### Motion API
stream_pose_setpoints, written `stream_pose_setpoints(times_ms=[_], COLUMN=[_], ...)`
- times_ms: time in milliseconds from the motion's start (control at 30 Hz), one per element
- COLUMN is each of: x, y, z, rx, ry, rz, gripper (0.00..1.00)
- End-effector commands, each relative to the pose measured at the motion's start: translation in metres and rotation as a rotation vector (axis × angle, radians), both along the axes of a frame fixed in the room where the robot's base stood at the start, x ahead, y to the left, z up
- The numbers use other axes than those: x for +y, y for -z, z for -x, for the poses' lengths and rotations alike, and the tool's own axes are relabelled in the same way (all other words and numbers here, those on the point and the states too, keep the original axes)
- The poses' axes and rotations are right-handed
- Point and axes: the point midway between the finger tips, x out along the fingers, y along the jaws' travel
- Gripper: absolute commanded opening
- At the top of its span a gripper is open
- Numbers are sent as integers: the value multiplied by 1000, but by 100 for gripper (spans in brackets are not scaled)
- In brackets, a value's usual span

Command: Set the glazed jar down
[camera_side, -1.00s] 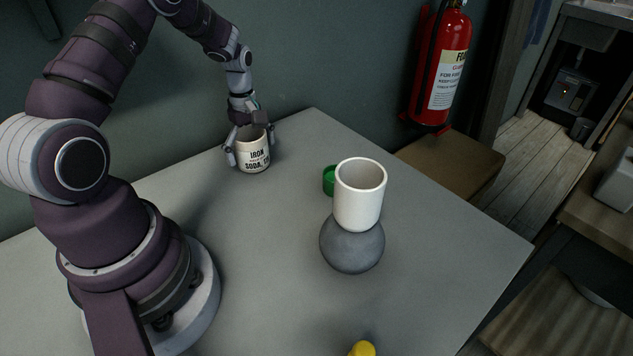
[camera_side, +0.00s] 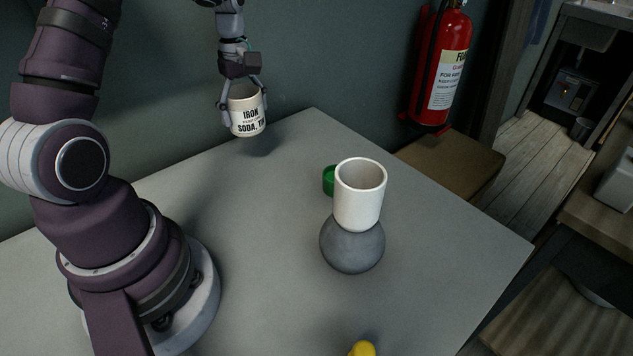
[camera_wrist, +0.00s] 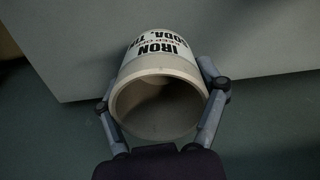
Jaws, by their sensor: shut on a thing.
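The glazed jar (camera_side: 247,115) is an off-white cylinder with black lettering, "IRON" and "SODA, TIN". My gripper (camera_side: 241,103) is shut on it, one finger on each side, and holds it upright or nearly so above the far left part of the grey table (camera_side: 270,215). A shadow lies on the table under it. In the wrist view the jar (camera_wrist: 158,62) shows its open mouth and dark inside, between the two fingers of my gripper (camera_wrist: 163,100).
A plain white cup (camera_side: 360,205) stands on or overlaps a grey ball (camera_side: 351,248) at the table's middle. A green object (camera_side: 328,181) is partly hidden behind it. A yellow object (camera_side: 362,349) is at the front edge of view.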

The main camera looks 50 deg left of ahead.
Motion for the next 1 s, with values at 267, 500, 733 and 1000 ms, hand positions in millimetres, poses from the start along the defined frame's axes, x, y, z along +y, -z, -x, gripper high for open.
stream_pose_setpoints(times_ms=[267, 500, 733, 1000], x=[1, 1, -35, -118], y=[-77, -115, -126, -133], z=[-1, 0, -9, -13], rx=[-7, -3, -1, -3], ry=[-1, -2, 142, 484], rz=[-5, -3, 2, 5], gripper=[30, 29, 29, 29])
